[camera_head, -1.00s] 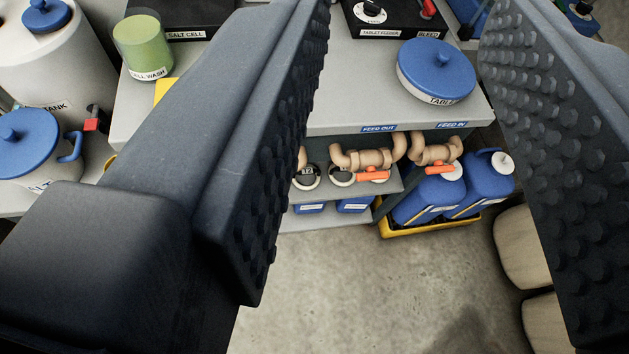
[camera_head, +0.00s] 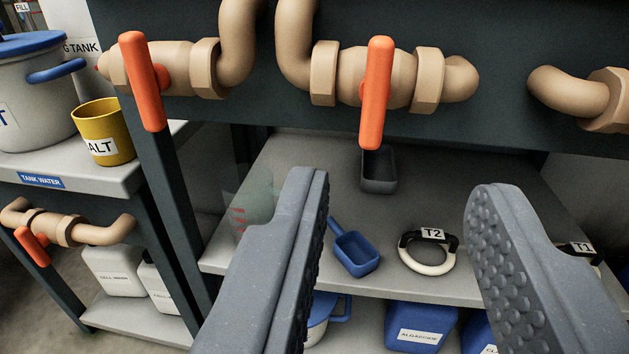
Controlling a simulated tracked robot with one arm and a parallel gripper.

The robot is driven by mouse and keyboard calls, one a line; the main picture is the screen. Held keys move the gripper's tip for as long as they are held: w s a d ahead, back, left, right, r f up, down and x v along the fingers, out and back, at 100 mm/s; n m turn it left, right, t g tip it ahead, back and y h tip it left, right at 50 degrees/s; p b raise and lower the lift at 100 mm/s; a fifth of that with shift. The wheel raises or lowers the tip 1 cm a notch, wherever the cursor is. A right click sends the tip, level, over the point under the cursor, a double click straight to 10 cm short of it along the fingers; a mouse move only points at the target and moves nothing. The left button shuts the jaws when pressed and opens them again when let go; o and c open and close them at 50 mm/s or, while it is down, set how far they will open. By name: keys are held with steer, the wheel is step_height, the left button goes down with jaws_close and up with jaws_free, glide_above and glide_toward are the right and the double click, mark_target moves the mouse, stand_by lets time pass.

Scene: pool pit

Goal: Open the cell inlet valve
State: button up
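Two tan pipe valves with orange levers are fixed to the dark shelf front at the top of the view. The middle valve (camera_head: 405,80) has its lever (camera_head: 376,95) hanging down, across the pipe. The left valve (camera_head: 187,68) has its lever (camera_head: 145,82) pointing down with a slight tilt, also across its pipe. A third valve (camera_head: 58,226) with an orange lever sits lower left. No label reading cell inlet shows, so I cannot tell which one it is. My gripper (camera_head: 402,188) is open and empty, below the middle lever and apart from it.
The shelf (camera_head: 300,160) below the valves holds a grey scoop (camera_head: 378,170), a blue scoop (camera_head: 355,252), a T2 ring (camera_head: 428,252) and a clear cup (camera_head: 252,205). A yellow cup (camera_head: 103,130) and a lidded pot (camera_head: 35,105) stand left. A tan pipe (camera_head: 570,92) is at right.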

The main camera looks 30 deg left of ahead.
mark_target(380, 93)
steer(key=b+x, duration=0.1)
steer(key=x, duration=0.3)
steer(key=b+x, duration=0.1)
steer(key=x, duration=0.3)
steer(key=f+b+x, duration=0.1)
steer(key=x, duration=0.3)
steer(key=shift+a, duration=0.15)
steer(key=shift+w+a, duration=0.15)
steer(key=shift+w, duration=0.55)
steer(key=shift+r, duration=0.1)
jaws_close()
